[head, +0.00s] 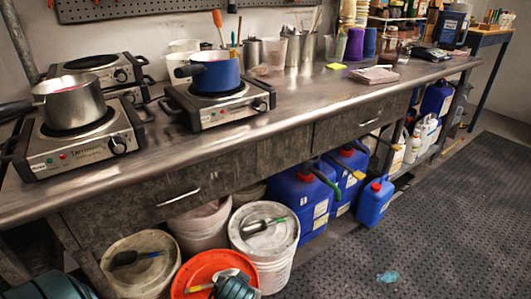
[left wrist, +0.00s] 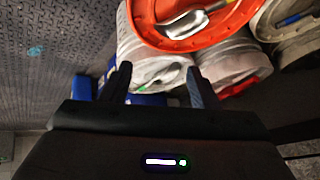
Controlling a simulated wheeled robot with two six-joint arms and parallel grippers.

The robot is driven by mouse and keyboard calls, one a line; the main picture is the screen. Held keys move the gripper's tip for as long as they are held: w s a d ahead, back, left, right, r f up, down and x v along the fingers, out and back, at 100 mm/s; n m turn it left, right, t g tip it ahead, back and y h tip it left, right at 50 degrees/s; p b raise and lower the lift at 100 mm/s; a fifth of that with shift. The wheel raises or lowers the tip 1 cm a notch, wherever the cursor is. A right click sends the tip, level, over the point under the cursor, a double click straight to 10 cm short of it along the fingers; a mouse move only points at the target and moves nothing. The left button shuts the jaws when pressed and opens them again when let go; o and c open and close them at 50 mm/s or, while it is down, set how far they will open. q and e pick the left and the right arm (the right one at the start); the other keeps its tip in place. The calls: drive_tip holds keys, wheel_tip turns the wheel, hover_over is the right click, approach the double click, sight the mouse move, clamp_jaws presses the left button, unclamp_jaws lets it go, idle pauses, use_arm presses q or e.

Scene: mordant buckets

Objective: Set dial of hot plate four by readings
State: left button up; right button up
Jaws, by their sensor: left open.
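A hot plate (head: 82,145) with a steel pot (head: 70,103) stands at the front left of the bench; its black dial (head: 117,145) faces front. A hot plate (head: 219,106) with a blue pot (head: 216,73) stands to its right, with a dial (head: 260,104). Number labels and dial settings are too small to read. My left gripper (left wrist: 157,72) is open and empty in the left wrist view, near the buckets. My right gripper is not visible.
Below the bench (head: 150,178) stand white buckets (head: 273,270), one with an orange lid (head: 199,269) bearing a scoop, and blue jugs (head: 300,196). Cups and tools line the bench's back. The perforated floor mat (head: 440,220) is mostly clear.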

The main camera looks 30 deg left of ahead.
use_arm(q)
drive_tip(key=w+a+r+n+t+y, duration=0.2)
drive_tip(key=w+a+r+n+y, duration=0.15)
drive_tip(key=w+r, duration=0.65)
drive_tip(key=n+y, duration=0.9)
drive_tip(key=n, duration=0.1)
approach(263, 107)
drive_tip(key=shift+g, duration=0.3)
drive_tip(key=x, duration=0.8)
drive_tip(key=shift+w+a+r, duration=0.15)
drive_tip(key=shift+w+a, duration=0.05)
drive_tip(key=shift+a, duration=0.05)
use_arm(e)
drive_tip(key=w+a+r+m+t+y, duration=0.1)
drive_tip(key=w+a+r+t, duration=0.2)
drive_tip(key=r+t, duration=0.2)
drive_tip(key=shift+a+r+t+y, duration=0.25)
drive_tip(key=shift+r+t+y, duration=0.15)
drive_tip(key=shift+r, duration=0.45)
use_arm(q)
drive_tip(key=c, duration=1)
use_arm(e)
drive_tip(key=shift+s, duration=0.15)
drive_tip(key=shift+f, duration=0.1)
